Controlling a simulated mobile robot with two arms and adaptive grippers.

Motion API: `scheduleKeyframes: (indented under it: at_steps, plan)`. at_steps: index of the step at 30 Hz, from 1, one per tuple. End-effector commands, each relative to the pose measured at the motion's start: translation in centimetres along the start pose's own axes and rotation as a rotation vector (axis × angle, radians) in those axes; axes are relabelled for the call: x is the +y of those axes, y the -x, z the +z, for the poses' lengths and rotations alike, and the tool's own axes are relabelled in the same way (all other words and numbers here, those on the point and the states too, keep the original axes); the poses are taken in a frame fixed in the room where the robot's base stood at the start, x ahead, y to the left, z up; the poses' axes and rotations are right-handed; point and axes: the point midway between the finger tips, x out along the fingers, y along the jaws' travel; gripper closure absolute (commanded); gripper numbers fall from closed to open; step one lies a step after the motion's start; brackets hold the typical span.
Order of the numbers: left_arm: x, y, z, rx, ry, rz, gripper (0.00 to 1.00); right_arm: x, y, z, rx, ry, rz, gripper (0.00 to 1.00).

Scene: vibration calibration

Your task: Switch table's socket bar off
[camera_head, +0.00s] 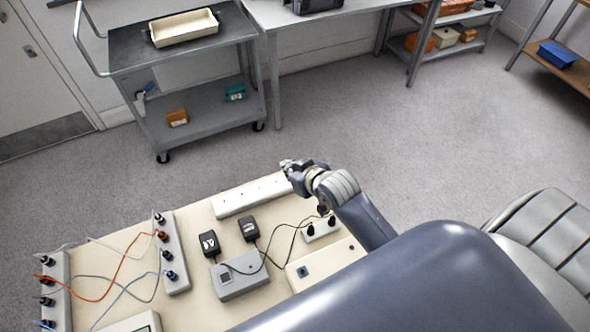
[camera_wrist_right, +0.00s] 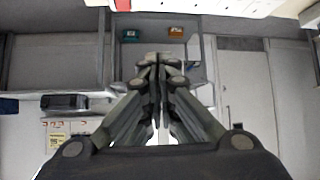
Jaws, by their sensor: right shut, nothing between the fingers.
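The socket bar (camera_head: 248,195) is a long white strip along the back edge of the cream table (camera_head: 200,225). My right gripper (camera_head: 287,164) is at the right end of the bar in the head view, and its fingers are closed with nothing between them. I cannot tell whether it touches the bar. In the right wrist view the closed fingertips (camera_wrist_right: 158,58) point ahead, and a white strip with a small red patch (camera_wrist_right: 184,5) runs along the top edge, cut off by the frame. The switch's position is not clear. My left gripper is not in view.
On the table are two black adapters (camera_head: 209,243), a grey box (camera_head: 240,275), a short socket block (camera_head: 320,229) with black plugs, and grey strips (camera_head: 176,255) with coloured cables. A grey cart (camera_head: 195,90) stands beyond clear floor.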

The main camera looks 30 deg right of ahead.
Motion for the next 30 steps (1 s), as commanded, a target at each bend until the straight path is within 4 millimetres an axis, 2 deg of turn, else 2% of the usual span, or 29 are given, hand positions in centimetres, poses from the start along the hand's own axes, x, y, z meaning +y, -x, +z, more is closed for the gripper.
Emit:
scheduleKeyframes:
  at_steps: [1,6,10,15,22,26,30]
  plan:
    - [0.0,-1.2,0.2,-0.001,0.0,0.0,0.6,-1.0,-1.3,-0.8,0.001,0.045,-0.033,1.0]
    - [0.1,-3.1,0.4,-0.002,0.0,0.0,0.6,-4.6,-3.5,-3.1,-0.031,0.215,-0.154,1.0]
    - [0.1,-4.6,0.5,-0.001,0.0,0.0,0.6,-6.5,-4.5,-4.2,-0.064,0.358,-0.23,1.0]
    - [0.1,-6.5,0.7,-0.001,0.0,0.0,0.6,-7.9,-5.3,-5.0,-0.122,0.557,-0.311,1.0]
    - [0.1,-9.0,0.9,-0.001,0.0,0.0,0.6,-7.5,-5.5,-5.1,-0.229,0.824,-0.386,1.0]
    - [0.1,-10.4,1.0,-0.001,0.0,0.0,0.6,-6.0,-5.3,-4.9,-0.305,0.964,-0.418,1.0]
    - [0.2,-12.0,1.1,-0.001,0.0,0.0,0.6,-3.7,-4.7,-4.8,-0.398,1.1,-0.448,1.0]
